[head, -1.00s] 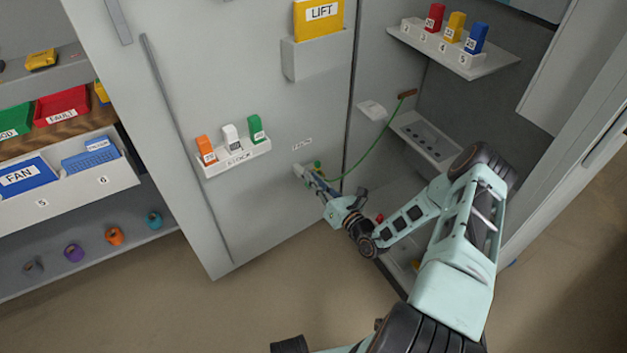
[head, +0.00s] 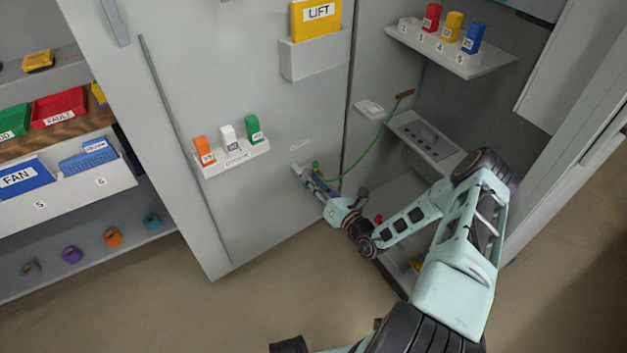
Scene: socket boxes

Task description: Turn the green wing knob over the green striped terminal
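My gripper (head: 312,180) is at the lower right part of the grey cabinet door, beside a small pale fixture (head: 297,170). A small green part (head: 316,165), which looks like the green wing knob, shows right at the fingertips. A green cable (head: 366,156) runs from this spot up to a brown end piece (head: 405,94) in the open cabinet. The striped terminal cannot be made out; my gripper and the small scale hide it. Whether the fingers are closed on the knob cannot be told.
A door shelf (head: 236,158) holds orange, white and green blocks left of my gripper. A yellow LIFT binder (head: 316,17) sits in a holder above. Inside the cabinet are a shelf with coloured blocks (head: 470,60) and a socket panel (head: 425,137). Drawers stand at left.

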